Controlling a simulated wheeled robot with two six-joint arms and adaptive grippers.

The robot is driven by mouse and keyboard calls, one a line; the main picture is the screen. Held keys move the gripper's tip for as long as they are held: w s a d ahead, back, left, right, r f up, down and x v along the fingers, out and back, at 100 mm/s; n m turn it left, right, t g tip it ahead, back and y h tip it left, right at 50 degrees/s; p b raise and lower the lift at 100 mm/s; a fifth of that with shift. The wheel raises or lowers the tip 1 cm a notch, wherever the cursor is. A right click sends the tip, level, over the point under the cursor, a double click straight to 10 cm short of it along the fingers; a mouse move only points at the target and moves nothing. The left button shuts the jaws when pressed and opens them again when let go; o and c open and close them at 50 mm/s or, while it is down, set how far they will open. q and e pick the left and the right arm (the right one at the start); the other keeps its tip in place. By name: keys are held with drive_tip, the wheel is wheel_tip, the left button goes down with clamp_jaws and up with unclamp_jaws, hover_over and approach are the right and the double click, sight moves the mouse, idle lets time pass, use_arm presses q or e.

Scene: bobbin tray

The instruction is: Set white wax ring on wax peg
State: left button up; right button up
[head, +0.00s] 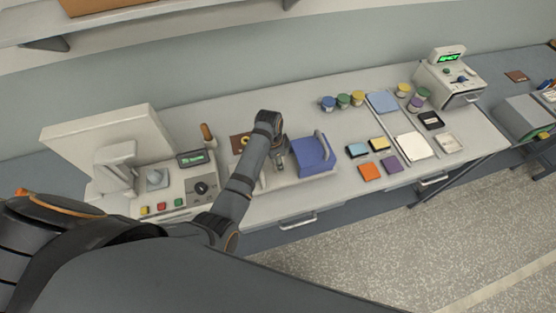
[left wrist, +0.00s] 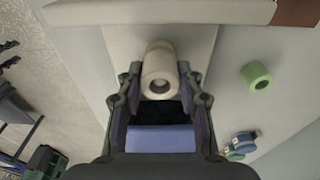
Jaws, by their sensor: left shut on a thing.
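My left gripper (head: 280,160) reaches over the pale tray (head: 288,180) on the bench. In the left wrist view its fingers (left wrist: 159,82) are shut on the white wax ring (left wrist: 160,68), a short white cylinder with a dark hole facing the camera. The pale tray (left wrist: 190,42) lies below it. I cannot make out the wax peg; the gripper and ring may hide it. In the head view the ring cannot be told apart from the gripper. My right gripper is not in view.
A blue block (head: 313,153) stands right of the gripper, with a pale handle-like piece beside it. A control box (head: 185,190) stands left. A green roll (left wrist: 257,77) lies behind the tray. Several coloured jars (head: 343,100) and pads (head: 370,172) lie to the right.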

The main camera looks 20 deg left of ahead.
use_arm(q)
drive_tip(key=shift+f+b, duration=0.3)
drive_tip(key=shift+f, duration=0.35)
drive_tip(key=o, duration=1)
drive_tip(key=shift+o, duration=0.2)
wheel_tip(320, 180, up, 12)
drive_tip(key=a, duration=0.1)
drive_tip(key=shift+s, duration=0.35)
drive_tip(key=shift+a, duration=0.1)
